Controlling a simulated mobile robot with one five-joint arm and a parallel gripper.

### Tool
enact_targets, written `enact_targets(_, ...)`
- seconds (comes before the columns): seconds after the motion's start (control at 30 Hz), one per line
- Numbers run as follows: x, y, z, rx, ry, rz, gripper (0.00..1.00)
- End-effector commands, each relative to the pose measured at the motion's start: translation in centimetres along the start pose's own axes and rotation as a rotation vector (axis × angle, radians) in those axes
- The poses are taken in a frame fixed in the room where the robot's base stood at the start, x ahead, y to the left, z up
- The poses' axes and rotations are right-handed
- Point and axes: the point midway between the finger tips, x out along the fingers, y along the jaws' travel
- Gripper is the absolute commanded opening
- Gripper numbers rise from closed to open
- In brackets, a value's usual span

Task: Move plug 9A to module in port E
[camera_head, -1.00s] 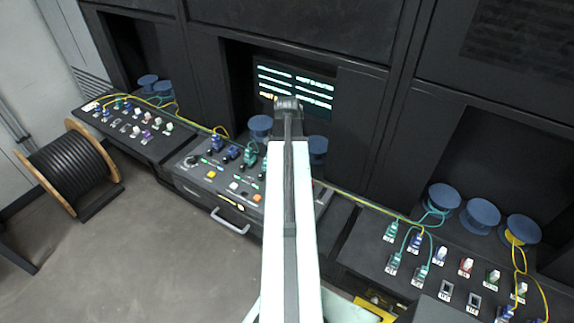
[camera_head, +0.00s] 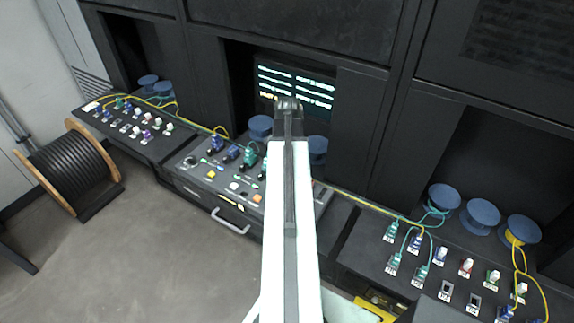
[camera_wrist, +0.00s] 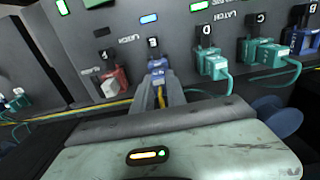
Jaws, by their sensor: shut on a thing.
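In the wrist view my gripper (camera_wrist: 161,92) is shut on a blue plug (camera_wrist: 157,65). The plug points at the panel right below the label E (camera_wrist: 153,42), lined up with that port. The port opening is hidden behind the plug, so I cannot tell how deep the plug sits. A number on the plug is not readable. In the head view my arm covers the middle module (camera_head: 205,172), and the gripper's jaws cannot be made out there.
In the wrist view teal plugs sit in port D (camera_wrist: 212,63) and port C (camera_wrist: 266,53) to the right. A red plug with a white front (camera_wrist: 110,84) is to the left. A yellow cable (camera_wrist: 113,108) crosses behind my fingers. In the head view a cable drum (camera_head: 70,168) stands on the floor.

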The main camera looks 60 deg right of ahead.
Motion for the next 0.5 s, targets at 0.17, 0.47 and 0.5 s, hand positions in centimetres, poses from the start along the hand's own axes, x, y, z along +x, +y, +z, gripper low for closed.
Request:
enact_targets(0.17,0.13,0.01,0.00,0.000,0.000,0.000,0.00)
enact_targets(0.47,0.76,0.00,0.00,0.000,0.000,0.000,0.00)
enact_targets(0.5,0.84,0.00,0.00,0.000,0.000,0.000,0.00)
